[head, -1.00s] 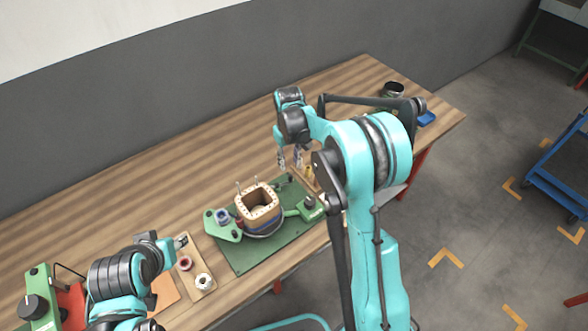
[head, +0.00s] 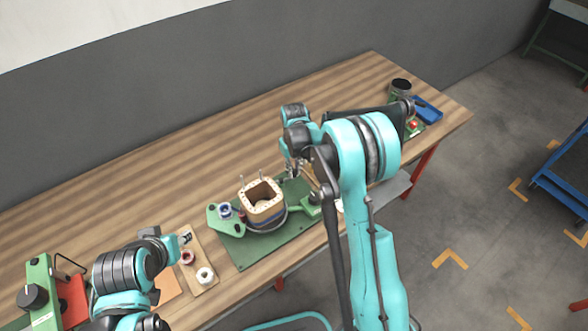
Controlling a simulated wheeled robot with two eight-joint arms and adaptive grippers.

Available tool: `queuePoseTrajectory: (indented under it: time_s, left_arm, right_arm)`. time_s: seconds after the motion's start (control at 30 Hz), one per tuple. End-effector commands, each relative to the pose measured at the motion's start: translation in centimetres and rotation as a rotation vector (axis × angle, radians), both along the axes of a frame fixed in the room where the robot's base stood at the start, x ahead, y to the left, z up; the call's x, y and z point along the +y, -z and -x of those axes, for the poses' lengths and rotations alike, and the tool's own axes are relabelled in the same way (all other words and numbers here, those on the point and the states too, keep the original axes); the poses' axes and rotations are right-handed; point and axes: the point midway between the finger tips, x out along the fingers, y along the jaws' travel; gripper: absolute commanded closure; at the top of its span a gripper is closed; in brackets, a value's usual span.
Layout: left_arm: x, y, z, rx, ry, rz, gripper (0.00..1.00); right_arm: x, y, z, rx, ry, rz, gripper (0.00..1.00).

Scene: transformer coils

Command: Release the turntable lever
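The turntable, a green fixture (head: 226,223) on a dark green base plate (head: 252,249), carries a square tan coil former (head: 262,200) with a round opening and upright pins. A green arm with a dark knob (head: 314,199) sticks out on the fixture's right side; I cannot tell whether it is the lever. My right gripper (head: 293,172) points down just behind and above that side; its fingers are small and partly hidden by my arm, so their opening is unclear.
A wooden strip (head: 204,262) holds a red ring (head: 187,257) and a white spool (head: 205,275). A green device with a black knob (head: 32,296) is at the far left. A dark cup (head: 401,87) and a blue tray (head: 427,109) are at the back right. The table's rear is clear.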

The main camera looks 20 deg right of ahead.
Motion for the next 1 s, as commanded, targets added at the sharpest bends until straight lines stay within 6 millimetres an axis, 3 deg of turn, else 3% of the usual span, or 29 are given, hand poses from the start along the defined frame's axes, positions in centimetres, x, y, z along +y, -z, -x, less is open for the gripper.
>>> queuePoseTrajectory:
  time_s: [0.7, 0.73, 0.8, 1.0]
  left_arm:
    - [0.00, 0.85, 0.00, 0.000, 0.000, 0.000, 0.60]
    - [0.00, 0.85, 0.00, 0.000, 0.000, 0.000, 0.60]
    - [0.00, 0.85, 0.00, 0.000, 0.000, 0.000, 0.60]
    - [0.00, 0.85, 0.00, 0.000, 0.000, 0.000, 0.60]
  right_arm:
    - [-0.21, 0.01, 0.97, 0.006, 0.157, 0.003, 1.00]
    - [-0.22, 0.01, 0.98, 0.006, 0.157, 0.003, 0.82]
    - [-0.21, 0.01, 0.96, 0.006, 0.156, 0.003, 0.66]
    - [-0.19, 0.00, 0.85, 0.003, 0.156, 0.003, 0.66]
